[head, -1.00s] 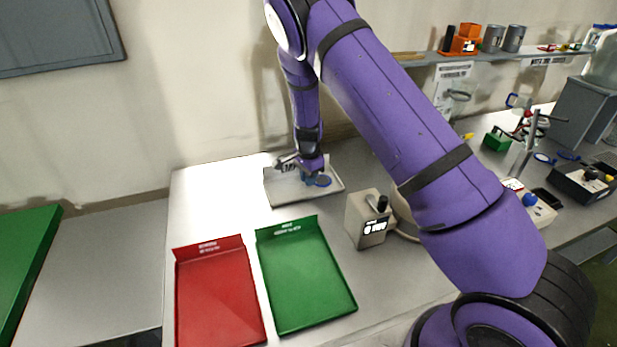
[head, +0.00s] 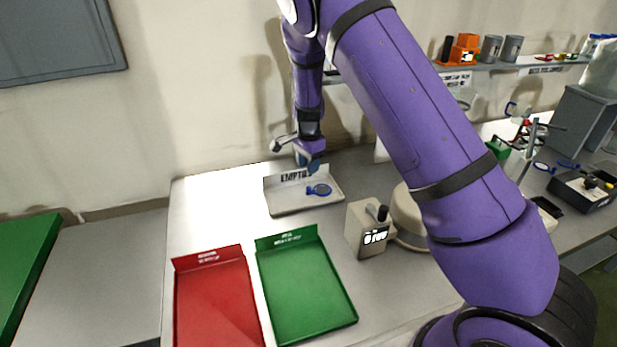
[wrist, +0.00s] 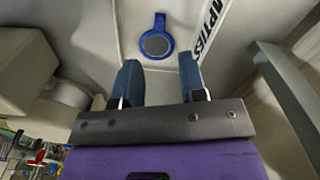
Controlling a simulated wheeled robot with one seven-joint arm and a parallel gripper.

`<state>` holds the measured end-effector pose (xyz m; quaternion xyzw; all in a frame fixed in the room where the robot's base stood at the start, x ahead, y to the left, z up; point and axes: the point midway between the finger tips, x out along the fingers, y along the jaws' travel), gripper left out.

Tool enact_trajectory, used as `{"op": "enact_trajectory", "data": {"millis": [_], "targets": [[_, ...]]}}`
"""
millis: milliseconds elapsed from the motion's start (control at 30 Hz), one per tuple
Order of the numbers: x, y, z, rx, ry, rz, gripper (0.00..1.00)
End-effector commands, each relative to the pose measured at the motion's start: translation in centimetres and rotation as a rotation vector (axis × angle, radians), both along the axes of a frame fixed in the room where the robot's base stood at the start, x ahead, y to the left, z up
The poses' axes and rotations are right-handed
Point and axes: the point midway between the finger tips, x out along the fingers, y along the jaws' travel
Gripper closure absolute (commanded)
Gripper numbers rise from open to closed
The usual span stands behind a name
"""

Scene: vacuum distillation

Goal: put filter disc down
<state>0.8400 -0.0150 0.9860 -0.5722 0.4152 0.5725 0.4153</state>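The filter disc (head: 318,190), a grey disc in a blue ring with a short tab, lies flat in the white tray (head: 290,208) marked "EMPTIES". It also shows in the wrist view (wrist: 156,44), beyond the fingertips. My gripper (head: 308,163) is above the tray's back edge, up and apart from the disc. In the wrist view my gripper (wrist: 160,80) has its two blue fingers spread with nothing between them.
A red tray (head: 215,300) and a green tray (head: 305,285) lie in front of the white tray. A grey box with a black knob (head: 368,228) stands to its right. A shelf (head: 480,75) with containers runs along the back wall.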

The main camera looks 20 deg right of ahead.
Motion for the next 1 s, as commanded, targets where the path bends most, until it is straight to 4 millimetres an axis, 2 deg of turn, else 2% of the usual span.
{"op": "enact_trajectory", "data": {"millis": [33,200,467,567,667,767,1000], "targets": [[0.0,0.1,0.9,0.002,-0.002,0.0,0.61],[0.0,0.0,2.7,0.0,-0.001,0.002,0.61],[-0.1,0.0,3.4,0.003,-0.001,0.002,0.61],[-0.5,-0.2,4.6,0.015,-0.009,0.019,0.61],[-1.5,-0.5,7.1,0.042,-0.022,0.06,0.61],[-3.1,-0.9,10.4,0.074,-0.043,0.124,0.61],[-8.1,-1.9,18.0,0.127,-0.112,0.301,0.61]]}}
